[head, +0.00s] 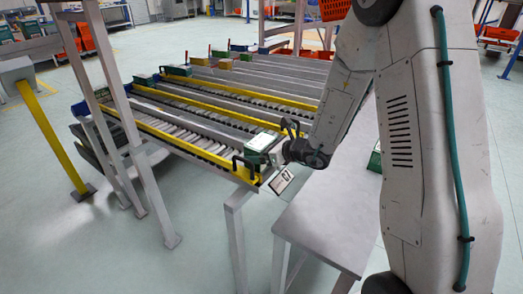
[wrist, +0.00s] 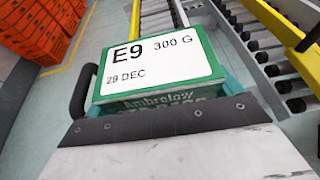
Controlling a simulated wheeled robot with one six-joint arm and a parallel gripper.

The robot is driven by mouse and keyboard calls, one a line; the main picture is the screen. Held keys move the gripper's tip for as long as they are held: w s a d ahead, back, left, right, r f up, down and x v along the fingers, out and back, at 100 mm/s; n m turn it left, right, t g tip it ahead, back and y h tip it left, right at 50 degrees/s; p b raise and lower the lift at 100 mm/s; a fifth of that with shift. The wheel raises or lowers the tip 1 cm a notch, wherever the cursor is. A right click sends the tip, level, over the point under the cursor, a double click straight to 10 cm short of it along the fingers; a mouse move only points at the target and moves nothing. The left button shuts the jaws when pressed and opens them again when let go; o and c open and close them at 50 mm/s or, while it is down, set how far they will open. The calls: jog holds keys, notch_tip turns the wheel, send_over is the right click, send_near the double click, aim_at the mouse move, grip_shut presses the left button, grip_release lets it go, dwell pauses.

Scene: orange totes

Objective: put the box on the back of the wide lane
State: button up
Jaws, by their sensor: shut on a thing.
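A green box (head: 262,142) with a white label is held at the near end of the roller lanes. The wrist view shows the box (wrist: 155,60) close up, its label reading "E9 300 G 29 DEC". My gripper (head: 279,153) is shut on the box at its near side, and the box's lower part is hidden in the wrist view. The lanes (head: 180,132) have grey rollers and yellow rails and run away to the back left. I cannot tell for certain which one is the wide lane.
Green boxes (head: 143,79) and other small boxes stand at the far lane ends. A grey table (head: 325,225) stands at the near right. A tilted sign (head: 281,181) is below the near lane end. Orange totes (wrist: 40,25) are stacked beyond open floor on the left.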

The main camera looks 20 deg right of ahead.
jog(key=o, duration=0.8)
jog(key=v, duration=0.7)
jog(key=shift+s+d, duration=0.2)
jog(key=shift+s, duration=0.15)
jog(key=shift+r, duration=0.1)
